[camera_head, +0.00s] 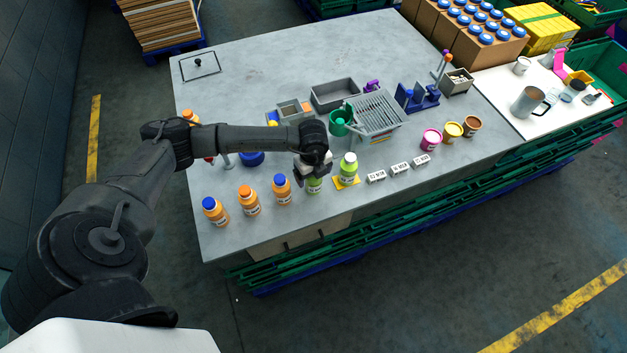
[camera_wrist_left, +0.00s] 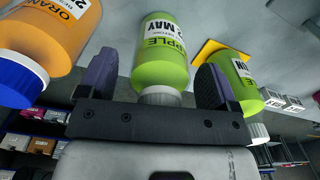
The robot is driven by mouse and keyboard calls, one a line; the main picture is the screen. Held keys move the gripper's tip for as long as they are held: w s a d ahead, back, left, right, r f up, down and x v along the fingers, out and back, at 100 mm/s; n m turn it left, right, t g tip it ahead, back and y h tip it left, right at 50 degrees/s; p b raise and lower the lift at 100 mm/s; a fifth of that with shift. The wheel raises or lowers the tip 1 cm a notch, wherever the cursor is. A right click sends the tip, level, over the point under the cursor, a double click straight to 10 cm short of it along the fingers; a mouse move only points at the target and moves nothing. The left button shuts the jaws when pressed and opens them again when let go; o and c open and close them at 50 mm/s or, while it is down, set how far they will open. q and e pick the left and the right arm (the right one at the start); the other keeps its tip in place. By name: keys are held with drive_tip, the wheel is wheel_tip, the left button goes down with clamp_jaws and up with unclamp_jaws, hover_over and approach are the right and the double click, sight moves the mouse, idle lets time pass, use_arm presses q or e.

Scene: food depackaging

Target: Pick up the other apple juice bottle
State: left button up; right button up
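One green apple juice bottle (camera_head: 314,186) stands on the table below my left gripper (camera_head: 314,169), its top hidden by the hand. In the left wrist view this bottle (camera_wrist_left: 162,55) lies between the two fingers of my left gripper (camera_wrist_left: 155,82). The fingers are apart, with a clear gap to the bottle on the left side. A second apple juice bottle (camera_head: 348,170) stands on a yellow mat (camera_head: 346,184) just right of the hand. It also shows in the wrist view (camera_wrist_left: 232,78), behind the right finger. My right gripper is not in view.
Several orange juice bottles (camera_head: 249,202) stand in a row left of the hand, near the table's front edge. White label blocks (camera_head: 399,169) lie to the right. The table's back left is mostly clear.

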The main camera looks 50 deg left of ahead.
use_arm(q)
drive_tip(key=c, duration=1)
drive_tip(key=shift+r, duration=0.2)
drive_tip(key=shift+c, duration=0.2)
